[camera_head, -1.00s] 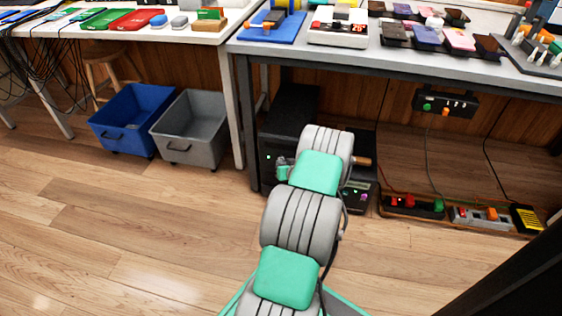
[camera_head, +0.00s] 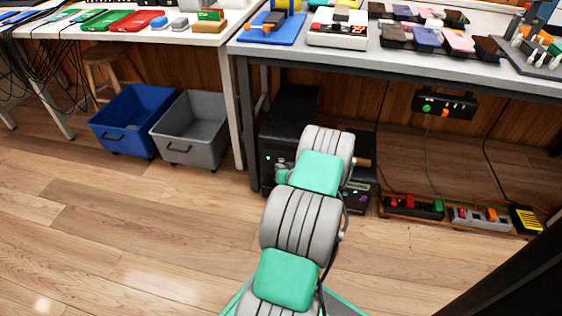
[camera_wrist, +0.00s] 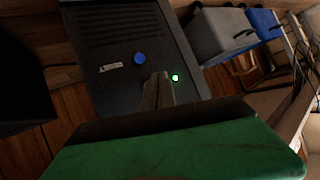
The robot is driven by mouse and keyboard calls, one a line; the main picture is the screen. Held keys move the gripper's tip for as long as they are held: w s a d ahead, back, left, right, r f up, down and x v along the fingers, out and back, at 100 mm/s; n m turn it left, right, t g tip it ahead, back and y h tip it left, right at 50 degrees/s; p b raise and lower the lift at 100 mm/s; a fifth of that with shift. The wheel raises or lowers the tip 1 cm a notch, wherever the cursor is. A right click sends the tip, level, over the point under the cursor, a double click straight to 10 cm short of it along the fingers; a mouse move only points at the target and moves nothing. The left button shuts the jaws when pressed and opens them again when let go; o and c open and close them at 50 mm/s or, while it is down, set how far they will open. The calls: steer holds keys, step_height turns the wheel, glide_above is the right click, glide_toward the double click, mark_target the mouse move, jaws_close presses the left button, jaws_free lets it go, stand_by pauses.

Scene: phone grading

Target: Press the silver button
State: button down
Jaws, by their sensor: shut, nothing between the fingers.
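In the wrist view my gripper (camera_wrist: 157,92) is shut and empty, its fingers pointing at the front of a black box (camera_wrist: 110,40). The box has vents, a blue button (camera_wrist: 139,58), a small pale label and a lit green light (camera_wrist: 175,78) just right of the fingertips. I cannot make out a silver button; the fingers cover part of the panel. I cannot tell whether the fingertips touch it. In the head view the black box (camera_head: 290,105) stands on the floor under the right table, and my arm hides most of its front and my gripper.
A second dark box (camera_head: 358,200) stands right of my arm. Power strips (camera_head: 412,207) and a yellow-black unit (camera_head: 526,220) lie farther right. A blue bin (camera_head: 130,120) and a grey bin (camera_head: 192,130) stand left of the table leg (camera_head: 240,120). The floor on the left is clear.

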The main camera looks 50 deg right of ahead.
steer(key=shift+a, duration=0.1)
steer(key=shift+s+a+p, duration=0.25)
steer(key=shift+s+a, duration=0.1)
steer(key=shift+a, duration=0.4)
steer(key=shift+s+a+p, duration=0.25)
steer(key=shift+s+a, duration=0.05)
steer(key=shift+a, duration=0.4)
steer(key=shift+s+a+p, duration=0.25)
steer(key=shift+s+a, duration=0.1)
steer(key=shift+a, duration=0.4)
